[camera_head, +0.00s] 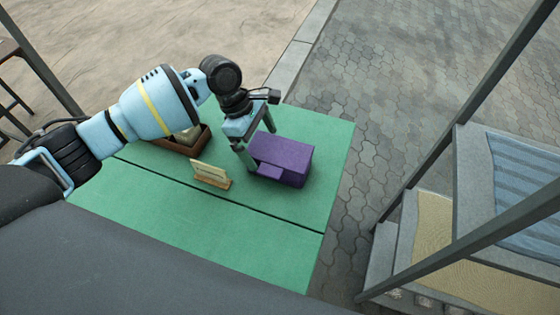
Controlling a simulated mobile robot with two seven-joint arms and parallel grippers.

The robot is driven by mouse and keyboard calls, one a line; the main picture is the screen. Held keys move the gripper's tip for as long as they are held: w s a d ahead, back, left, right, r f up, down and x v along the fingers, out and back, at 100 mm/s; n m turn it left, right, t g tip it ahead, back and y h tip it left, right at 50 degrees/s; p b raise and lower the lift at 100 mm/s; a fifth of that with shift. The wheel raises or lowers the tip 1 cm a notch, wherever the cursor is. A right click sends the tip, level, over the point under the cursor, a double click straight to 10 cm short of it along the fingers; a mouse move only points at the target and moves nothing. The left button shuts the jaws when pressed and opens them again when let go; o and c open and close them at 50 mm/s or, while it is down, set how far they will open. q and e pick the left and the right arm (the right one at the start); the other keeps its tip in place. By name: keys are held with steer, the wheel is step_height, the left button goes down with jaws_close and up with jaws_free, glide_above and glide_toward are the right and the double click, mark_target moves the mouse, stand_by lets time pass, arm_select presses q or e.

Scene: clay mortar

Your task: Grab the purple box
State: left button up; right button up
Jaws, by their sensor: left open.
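The purple box (293,157) sits on the green table (250,225), right of its middle. It has a smaller purple block-like part at its front left. My left gripper (257,148) comes in from the left and points down at the box's left end. Its fingers are open, one near the front left corner and one at the far side behind the box. I cannot tell whether either finger touches the box. My right gripper is not in view.
A small wooden stand (211,175) is on the table just left of the box. A brown tray (185,149) with pale contents lies behind it, partly hidden by my left arm. The table front is clear. Dark posts and a shelf-like structure (474,170) stand at the right.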

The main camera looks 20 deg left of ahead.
arm_select(q)
steer(key=shift+b+x, duration=0.5)
steer(key=shift+x, duration=2.25)
steer(key=shift+r, duration=0.1)
steer(key=c, duration=1.1)
